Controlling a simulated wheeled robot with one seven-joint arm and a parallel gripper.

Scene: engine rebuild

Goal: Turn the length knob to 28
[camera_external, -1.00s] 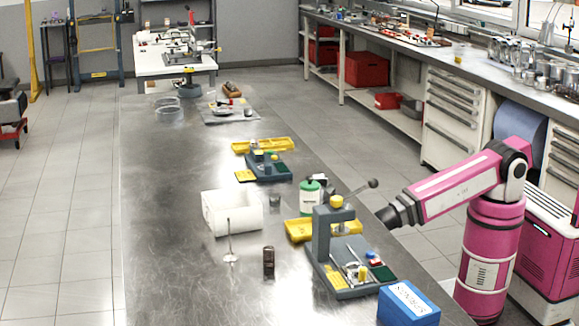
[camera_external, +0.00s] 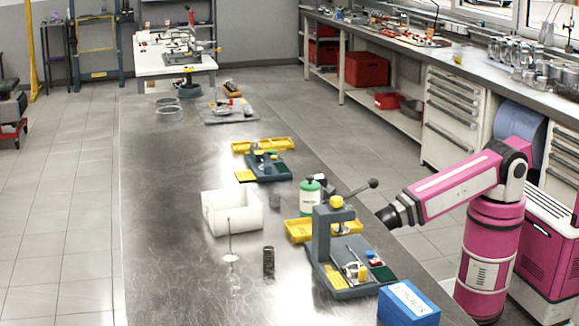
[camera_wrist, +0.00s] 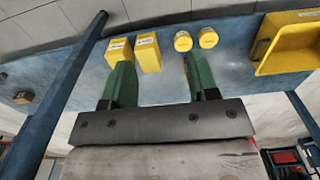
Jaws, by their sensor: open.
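My gripper (camera_wrist: 156,64) is open, its two green fingers apart with nothing clearly held between them. In the wrist view, two yellow blocks with pale labels, one on the left (camera_wrist: 118,50) and one on the right (camera_wrist: 147,52), show beyond the left finger. Two round yellow knob-like pieces, one on the left (camera_wrist: 183,41) and one on the right (camera_wrist: 208,38), show beyond the right finger. I cannot tell which is the length knob, and no setting is readable. In the external view, my gripper (camera_external: 389,216) is right of the grey lever fixture (camera_external: 322,235) with its yellow cap (camera_external: 336,202).
A dark lever (camera_external: 361,189) sticks out from the fixture toward my arm. A blue box (camera_external: 408,303) stands at the front right. A yellow tray (camera_external: 297,230), a white bin (camera_external: 222,220) and a dark spring-like cylinder (camera_external: 268,262) are nearby. The table's left side is clear.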

